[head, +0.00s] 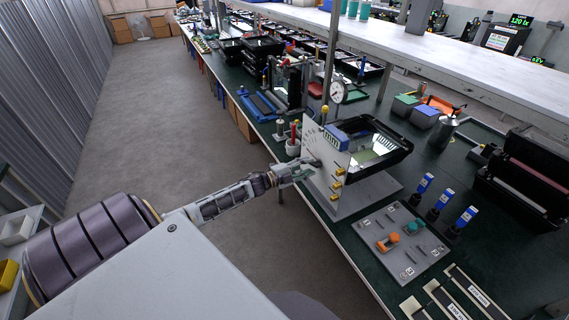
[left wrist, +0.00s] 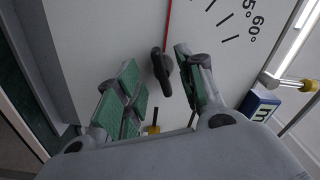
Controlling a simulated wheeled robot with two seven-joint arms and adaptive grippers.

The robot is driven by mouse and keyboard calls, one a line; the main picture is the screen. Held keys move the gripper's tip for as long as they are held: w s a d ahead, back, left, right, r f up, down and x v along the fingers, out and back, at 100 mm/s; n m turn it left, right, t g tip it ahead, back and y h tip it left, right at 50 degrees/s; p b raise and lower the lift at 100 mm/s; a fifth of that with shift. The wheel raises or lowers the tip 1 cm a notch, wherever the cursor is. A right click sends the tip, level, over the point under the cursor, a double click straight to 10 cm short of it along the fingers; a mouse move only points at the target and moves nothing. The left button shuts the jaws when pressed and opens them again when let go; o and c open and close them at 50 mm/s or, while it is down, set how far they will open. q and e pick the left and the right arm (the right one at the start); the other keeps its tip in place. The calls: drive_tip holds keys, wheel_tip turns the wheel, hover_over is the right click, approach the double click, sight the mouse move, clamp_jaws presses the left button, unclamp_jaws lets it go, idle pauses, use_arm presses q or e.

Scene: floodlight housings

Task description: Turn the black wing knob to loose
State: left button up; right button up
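The black wing knob (left wrist: 161,68) stands out from a pale upright plate (head: 312,140) in the left wrist view, close to a red line and printed angle marks. My left gripper (head: 309,166) is at the plate's face, on the aisle side. In the left wrist view, the green-padded fingers of this gripper (left wrist: 154,76) are spread, one on each side of the knob, with gaps visible between pads and knob. Whether the fingertips reach fully past the knob is hard to tell. In the head view, the gripper hides the knob. My right gripper is not in view.
A black floodlight housing (head: 368,142) is mounted behind the plate, with yellow-ended fittings (head: 338,171) at its edge. A grey board with orange and teal knobs (head: 401,243) and blue-topped tools (head: 432,199) stand nearby on the green bench. The aisle floor (head: 165,110) at left is clear.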

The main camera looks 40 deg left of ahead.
use_arm(q)
drive_tip(key=v, duration=1)
drive_tip(key=shift+s+a, duration=0.15)
drive_tip(key=shift+s, duration=0.1)
idle(0.3)
idle(0.7)
